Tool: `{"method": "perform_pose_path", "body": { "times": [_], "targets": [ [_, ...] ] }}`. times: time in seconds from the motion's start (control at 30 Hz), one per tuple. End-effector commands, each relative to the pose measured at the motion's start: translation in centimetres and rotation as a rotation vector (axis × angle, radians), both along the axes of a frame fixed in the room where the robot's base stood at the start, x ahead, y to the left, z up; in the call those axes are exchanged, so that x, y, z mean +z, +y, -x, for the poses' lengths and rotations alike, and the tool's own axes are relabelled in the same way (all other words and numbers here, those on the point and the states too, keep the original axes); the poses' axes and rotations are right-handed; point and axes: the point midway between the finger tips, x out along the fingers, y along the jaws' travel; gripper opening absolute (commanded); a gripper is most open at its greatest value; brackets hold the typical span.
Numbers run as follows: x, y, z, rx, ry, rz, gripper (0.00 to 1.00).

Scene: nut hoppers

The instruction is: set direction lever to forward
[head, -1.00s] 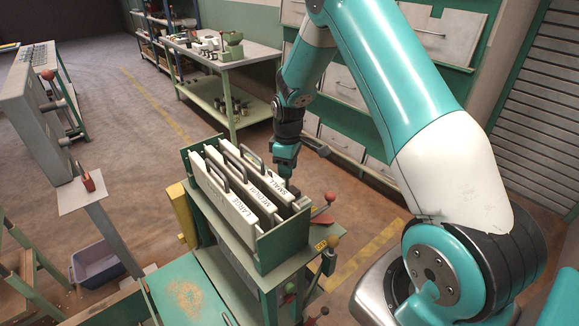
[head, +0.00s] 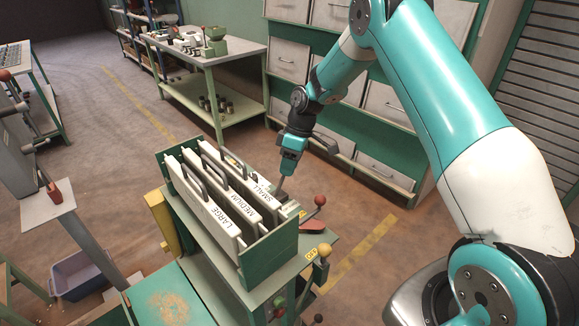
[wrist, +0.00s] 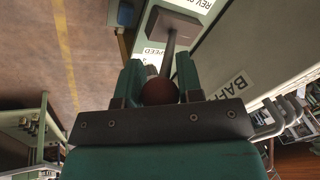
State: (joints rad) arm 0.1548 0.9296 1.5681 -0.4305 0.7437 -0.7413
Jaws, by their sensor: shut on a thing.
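In the wrist view my gripper (wrist: 159,72) is closed around a dark red ball knob (wrist: 158,92). The knob's metal shaft (wrist: 170,45) runs up to a grey block (wrist: 172,22) beside a plate with a partly hidden "REV" label (wrist: 192,5). In the head view my gripper (head: 281,188) reaches down at the far right corner of the hopper unit, just beyond the "SMALL" bin. The held knob is hidden there, and the lever's setting cannot be read.
The green hopper frame (head: 268,254) with white bins stands close by my gripper. Another red ball knob (head: 320,200) and a yellow knob (head: 325,250) stick up at its right. A bench (head: 240,52) and drawers (head: 335,20) stand behind. Floor at the right is clear.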

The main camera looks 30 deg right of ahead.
Motion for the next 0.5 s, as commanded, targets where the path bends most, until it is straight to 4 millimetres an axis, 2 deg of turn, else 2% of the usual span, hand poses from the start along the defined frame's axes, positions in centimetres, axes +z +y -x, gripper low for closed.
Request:
{"method": "perform_pose_path", "body": {
  "times": [0.47,0.5],
  "targets": [
    [-0.22,-0.30,-0.05,-0.003,0.000,0.002,0.00],
    [-0.23,-0.31,-0.04,-0.003,0.000,0.002,0.38]
  ]
}}
